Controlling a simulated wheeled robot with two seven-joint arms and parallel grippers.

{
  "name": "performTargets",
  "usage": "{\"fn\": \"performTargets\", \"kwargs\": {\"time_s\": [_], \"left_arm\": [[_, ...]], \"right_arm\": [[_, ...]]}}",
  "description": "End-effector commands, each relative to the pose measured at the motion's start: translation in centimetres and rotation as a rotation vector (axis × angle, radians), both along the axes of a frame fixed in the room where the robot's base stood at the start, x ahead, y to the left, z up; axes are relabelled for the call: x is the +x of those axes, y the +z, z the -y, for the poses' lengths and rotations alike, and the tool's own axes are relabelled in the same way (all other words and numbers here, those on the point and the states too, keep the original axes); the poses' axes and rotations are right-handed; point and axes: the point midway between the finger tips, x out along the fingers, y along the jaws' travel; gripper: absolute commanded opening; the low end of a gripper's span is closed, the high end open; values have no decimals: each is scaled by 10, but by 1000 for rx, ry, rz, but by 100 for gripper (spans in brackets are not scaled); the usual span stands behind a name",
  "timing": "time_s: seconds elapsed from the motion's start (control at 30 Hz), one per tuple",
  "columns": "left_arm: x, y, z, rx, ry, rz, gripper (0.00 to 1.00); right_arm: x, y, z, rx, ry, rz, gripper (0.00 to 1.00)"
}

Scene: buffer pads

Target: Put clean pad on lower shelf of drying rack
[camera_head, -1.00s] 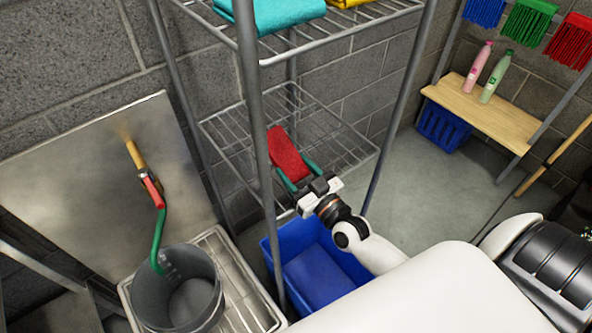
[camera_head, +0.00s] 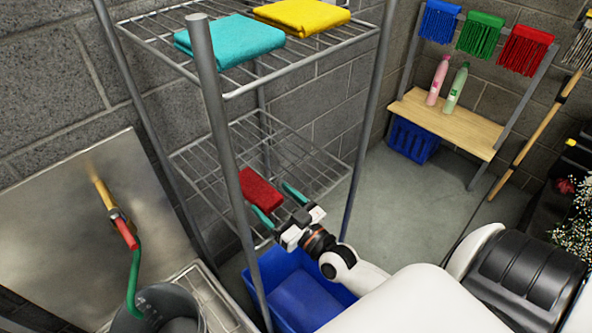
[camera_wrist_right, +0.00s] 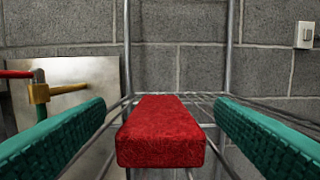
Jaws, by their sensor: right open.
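The red pad (camera_head: 260,188) lies on the wire lower shelf (camera_head: 320,172) of the metal drying rack (camera_head: 222,140), near the shelf's front edge. My right gripper (camera_head: 279,204) is open, its green fingers spread at the near end of the pad. In the right wrist view the pad (camera_wrist_right: 160,132) lies flat between the two green fingers, with a clear gap on both sides. My left gripper is not in view.
A folded teal cloth (camera_head: 230,40) and a yellow cloth (camera_head: 302,16) lie on the upper shelf. A blue bin (camera_head: 300,297) stands below the rack. A rack post (camera_head: 225,150) rises left of my gripper. A grey bucket (camera_head: 160,312) stands at lower left.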

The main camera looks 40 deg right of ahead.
Motion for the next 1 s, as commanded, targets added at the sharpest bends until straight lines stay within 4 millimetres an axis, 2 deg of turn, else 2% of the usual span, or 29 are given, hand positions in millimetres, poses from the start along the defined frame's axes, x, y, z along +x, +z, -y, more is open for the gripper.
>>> {"fn": "performTargets", "kwargs": {"time_s": [0.1,0.3,0.5,0.87,0.97,1.0], "left_arm": [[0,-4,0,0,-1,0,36],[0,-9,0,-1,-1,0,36],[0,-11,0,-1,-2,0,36],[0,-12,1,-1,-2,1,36],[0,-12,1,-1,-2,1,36],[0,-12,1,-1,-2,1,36]], "right_arm": [[-26,-5,3,-2,1,-5,78],[-66,-9,9,-2,1,-4,78],[-91,-11,13,-2,0,-1,78],[-99,-12,14,-2,0,-2,78],[-98,-31,16,-15,-5,-43,78],[-98,-47,18,-24,-8,-76,78]]}}
